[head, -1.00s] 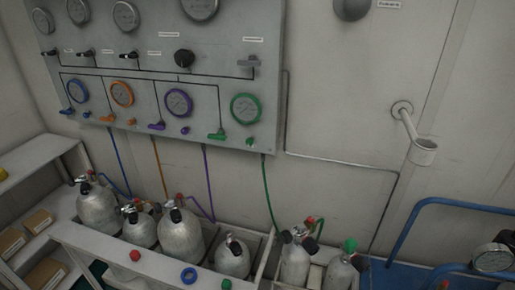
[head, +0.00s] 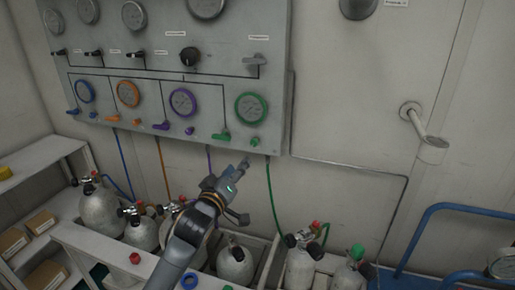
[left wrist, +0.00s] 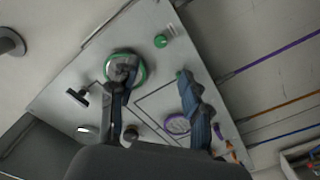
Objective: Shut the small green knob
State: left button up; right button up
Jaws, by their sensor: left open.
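The small green knob (head: 255,141) sits on the grey panel's lower edge, below the green-rimmed gauge (head: 251,107) and right of a larger green lever (head: 221,136). My left gripper (head: 243,190) is open and empty, in front of and below the panel, below the knob in the picture. In the left wrist view, the small green knob (left wrist: 160,41) shows beyond the spread fingers of my left gripper (left wrist: 155,78). One finger covers part of the green-rimmed gauge (left wrist: 141,70); the other covers most of the green lever. My right gripper is out of view.
Purple (head: 189,130), orange and blue knobs line the panel left of the green ones. A green hose (head: 271,195) hangs from the panel. Several grey cylinders (head: 235,265) stand in a rack below my arm. A wall bracket (head: 428,142) juts out at right.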

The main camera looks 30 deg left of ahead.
aim_at(254, 144)
pick_arm(q)
jog(key=p+x, duration=0.2)
jog(key=x, duration=1)
jog(key=shift+w, duration=0.35)
jog(key=shift+c, duration=0.2)
grip_shut()
